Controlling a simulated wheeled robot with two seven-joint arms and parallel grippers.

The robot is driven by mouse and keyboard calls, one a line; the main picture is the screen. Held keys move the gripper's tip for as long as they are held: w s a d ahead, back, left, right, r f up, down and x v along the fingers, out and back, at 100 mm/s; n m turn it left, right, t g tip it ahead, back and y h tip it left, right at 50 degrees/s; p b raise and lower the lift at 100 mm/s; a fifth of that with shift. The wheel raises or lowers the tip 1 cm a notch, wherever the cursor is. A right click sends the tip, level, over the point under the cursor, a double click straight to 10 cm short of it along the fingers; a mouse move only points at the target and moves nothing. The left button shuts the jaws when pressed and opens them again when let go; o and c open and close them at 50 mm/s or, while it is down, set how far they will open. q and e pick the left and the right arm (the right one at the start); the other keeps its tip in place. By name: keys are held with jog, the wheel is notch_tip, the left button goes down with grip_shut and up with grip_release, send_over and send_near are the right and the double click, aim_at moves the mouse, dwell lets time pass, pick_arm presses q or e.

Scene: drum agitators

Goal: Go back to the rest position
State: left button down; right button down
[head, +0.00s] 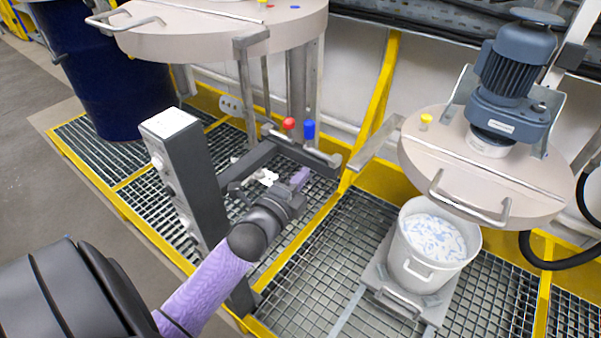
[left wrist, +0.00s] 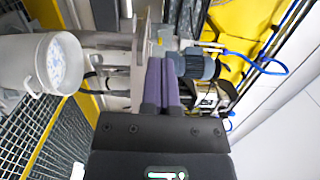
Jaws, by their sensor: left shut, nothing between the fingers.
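My left arm reaches in from the lower left of the head view. My left gripper (head: 300,179) is shut and empty, above the grating beside the grey control post (head: 182,172). In the left wrist view its purple fingers (left wrist: 160,84) lie side by side with nothing between them. My right gripper shows in neither view.
A white bucket (head: 412,261) with blue-white contents stands under the right agitator lid (head: 440,165) with its motor (head: 512,75). The left lid (head: 215,35) and a blue drum (head: 105,85) are at the back left. Red and blue knobs (head: 308,129) are close behind my gripper.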

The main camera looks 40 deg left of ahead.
pick_arm(q)
jog(key=s+d+f+n+g, duration=0.2)
jog(key=s+f+n+g, duration=0.3)
jog(key=f, duration=0.7)
jog(key=s+d+f+n+g, duration=0.1)
jog(key=s+f+n+g, duration=0.15)
jog(key=s+f, duration=0.65)
jog(key=s+d+f+n+g, duration=0.2)
jog(key=s+f, duration=0.3)
jog(key=s, duration=0.4)
jog(key=s+d+f+n+g+h, duration=0.1)
jog(key=s+d+f+n+g, duration=0.1)
jog(key=s+f+g, duration=0.3)
jog(key=s+d+f+n+g, duration=0.1)
jog(key=s+f+g, duration=0.3)
jog(key=s, duration=1)
jog(key=shift+d+f+n+h, duration=0.4)
jog(key=shift+f+n, duration=0.35)
jog(key=shift+f, duration=0.2)
jog(key=shift+s, duration=0.1)
